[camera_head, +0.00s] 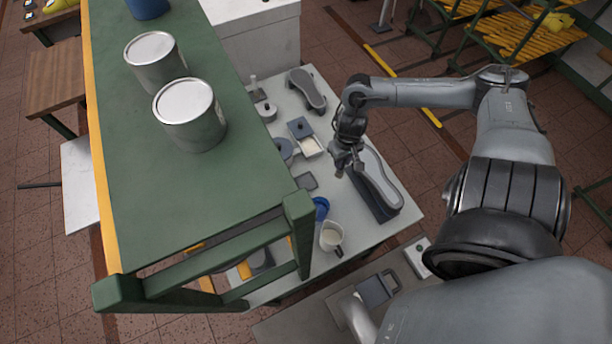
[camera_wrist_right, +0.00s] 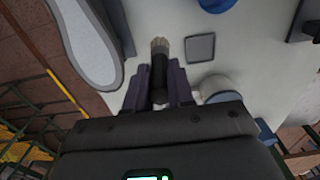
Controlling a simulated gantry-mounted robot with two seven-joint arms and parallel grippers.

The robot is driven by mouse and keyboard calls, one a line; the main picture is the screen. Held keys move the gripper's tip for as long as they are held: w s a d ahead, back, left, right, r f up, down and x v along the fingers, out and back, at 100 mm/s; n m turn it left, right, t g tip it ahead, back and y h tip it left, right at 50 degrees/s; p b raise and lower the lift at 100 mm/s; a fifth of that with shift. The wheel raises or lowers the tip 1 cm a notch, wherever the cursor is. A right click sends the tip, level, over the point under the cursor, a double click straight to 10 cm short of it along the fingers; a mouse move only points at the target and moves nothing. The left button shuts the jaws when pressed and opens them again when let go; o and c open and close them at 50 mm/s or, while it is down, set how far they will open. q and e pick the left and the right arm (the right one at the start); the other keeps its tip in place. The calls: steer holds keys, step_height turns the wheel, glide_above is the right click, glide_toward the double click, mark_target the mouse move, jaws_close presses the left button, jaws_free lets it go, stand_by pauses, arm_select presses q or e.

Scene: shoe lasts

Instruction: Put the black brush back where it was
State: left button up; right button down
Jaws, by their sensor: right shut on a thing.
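My right gripper (camera_head: 345,165) is above the white table (camera_head: 388,233), just left of a grey shoe last (camera_head: 378,180). In the right wrist view, the gripper (camera_wrist_right: 160,78) is shut on the black brush (camera_wrist_right: 159,70). The brush has a dark handle between the fingers and a pale bristle end pointing away from the palm. The brush cannot be made out clearly in the head view. My left gripper is not in view.
A dark square pad (camera_head: 306,181), a blue bowl (camera_head: 321,207) and a white jug (camera_head: 331,237) are left of and below the gripper. Another shoe last (camera_head: 306,90) lies farther back. A green shelf (camera_head: 130,180) with cans (camera_head: 190,113) overhangs the table's left side.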

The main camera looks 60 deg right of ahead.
steer(key=shift+w+a+f, duration=0.15)
steer(key=shift+w+f, duration=0.25)
steer(key=shift+w, duration=0.15)
steer(key=w+a+f+b, duration=0.2)
steer(key=w+a+f, duration=0.1)
steer(key=w+f, duration=0.7)
steer(key=shift+f, duration=0.25)
steer(key=c, duration=1)
jaws_free()
steer(key=shift+r, duration=0.1)
